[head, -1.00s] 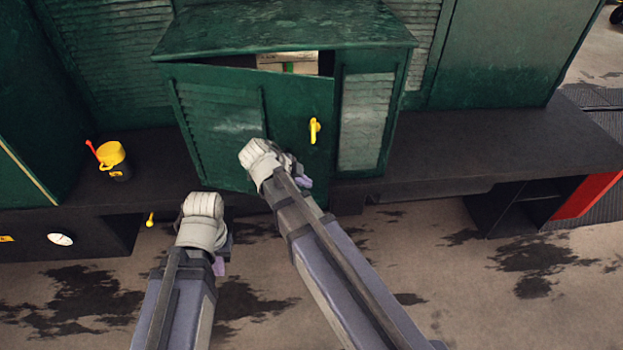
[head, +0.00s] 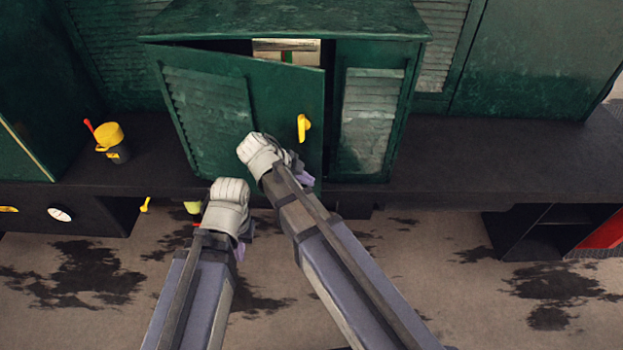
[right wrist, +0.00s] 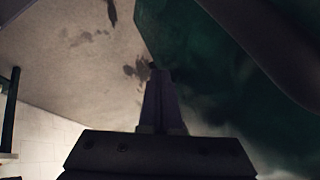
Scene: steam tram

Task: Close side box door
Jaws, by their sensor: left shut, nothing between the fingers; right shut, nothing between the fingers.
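The green side box (head: 290,22) stands on a dark ledge, its louvred door (head: 270,92) ajar. The door hangs from its left side, and its free right edge stands out from the frame. A yellow handle (head: 303,127) is near that edge. A pale object shows inside through the top gap. My right gripper (head: 303,177) is low in front of the door, below the handle; its fingers are shut and empty in the right wrist view (right wrist: 160,103), beside a dark green surface. Contact is unclear. My left gripper (head: 240,250) is shut, lower left, below the ledge; its tips are mostly hidden.
A yellow-and-black cup (head: 110,138) with a red stick stands on the ledge (head: 470,155), left of the box. A small yellow lever (head: 145,204) and white gauge (head: 60,214) are below the ledge. The ledge to the right is clear.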

